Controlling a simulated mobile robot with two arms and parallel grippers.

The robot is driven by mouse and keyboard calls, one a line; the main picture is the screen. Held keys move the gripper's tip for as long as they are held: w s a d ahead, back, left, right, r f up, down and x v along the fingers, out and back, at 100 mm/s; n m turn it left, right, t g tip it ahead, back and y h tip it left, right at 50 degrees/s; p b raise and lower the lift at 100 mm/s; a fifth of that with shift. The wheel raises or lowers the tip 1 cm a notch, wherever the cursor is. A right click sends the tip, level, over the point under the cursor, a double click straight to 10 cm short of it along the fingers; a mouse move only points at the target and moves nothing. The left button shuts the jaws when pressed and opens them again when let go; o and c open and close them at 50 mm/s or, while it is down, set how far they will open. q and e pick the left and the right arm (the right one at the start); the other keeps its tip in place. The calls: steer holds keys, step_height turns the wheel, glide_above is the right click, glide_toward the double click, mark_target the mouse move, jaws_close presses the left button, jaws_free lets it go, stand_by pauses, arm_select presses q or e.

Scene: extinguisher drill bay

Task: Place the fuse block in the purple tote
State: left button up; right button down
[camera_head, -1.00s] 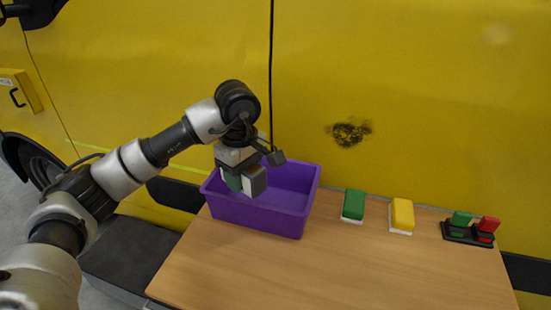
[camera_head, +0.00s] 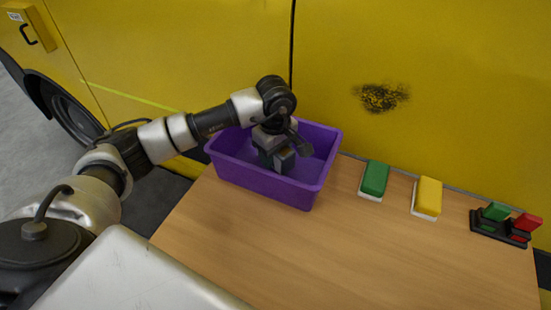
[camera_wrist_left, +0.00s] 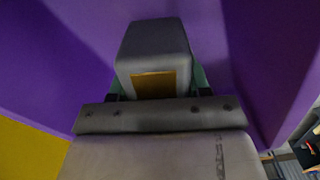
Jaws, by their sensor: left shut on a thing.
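The purple tote (camera_head: 250,181) stands at the table's back left, open at the top. My left gripper (camera_head: 274,161) reaches down inside the tote, between its walls. It is shut on a green block, which I take as the fuse block (camera_head: 265,158). In the left wrist view a grey finger with an orange-yellow patch hides most of the block, and only green edges (camera_wrist_left: 199,79) show at its sides. Purple surfaces (camera_wrist_left: 60,60) surround it there. I cannot tell whether the block touches the tote floor. My right gripper is not in view.
To the tote's right stand a green block (camera_head: 375,177) and a yellow block (camera_head: 428,194) with white bases. Farther right is a black holder (camera_head: 487,226) with green and red pieces. The yellow vehicle side (camera_head: 430,60) rises behind. The table's (camera_head: 330,255) front is clear.

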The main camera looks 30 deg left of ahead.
mark_target(275, 163)
arm_select(q)
step_height(275, 163, down, 2)
steer(key=shift+f, duration=0.55)
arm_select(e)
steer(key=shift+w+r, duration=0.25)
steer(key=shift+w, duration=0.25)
arm_select(q)
steer(key=shift+f, duration=0.1)
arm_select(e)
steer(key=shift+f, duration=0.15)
arm_select(q)
steer(key=o, duration=1)
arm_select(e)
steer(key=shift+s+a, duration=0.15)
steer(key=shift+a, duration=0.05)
